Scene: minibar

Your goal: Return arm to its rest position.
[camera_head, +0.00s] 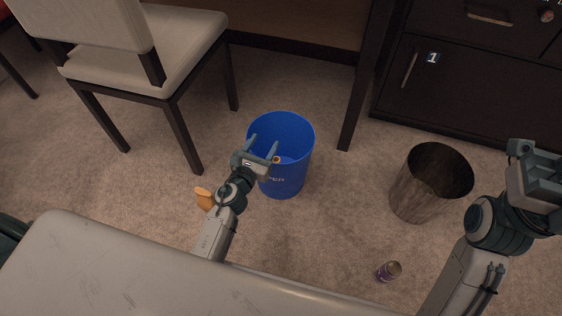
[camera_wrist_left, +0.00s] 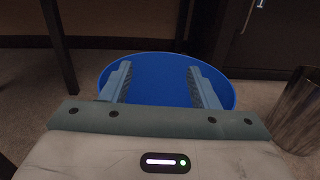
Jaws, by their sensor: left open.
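My left gripper (camera_head: 262,149) is open over the near rim of the blue bin (camera_head: 291,179), and I see nothing between its fingers. In the left wrist view its two fingers (camera_wrist_left: 160,85) stand apart in front of the blue bin (camera_wrist_left: 150,68). A small orange and white thing shows inside the bin, too small to name. My right gripper (camera_head: 538,165) is at the right edge of the head view, away from any object; its fingers are not clear enough to judge.
A dark patterned bin (camera_head: 410,195) stands right of the blue one. A purple can (camera_head: 389,271) lies on the carpet between the arms. An orange-brown object (camera_head: 204,198) is beside my left arm. A chair (camera_head: 180,60), a desk leg (camera_head: 358,95) and a dark cabinet (camera_head: 470,95) stand behind.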

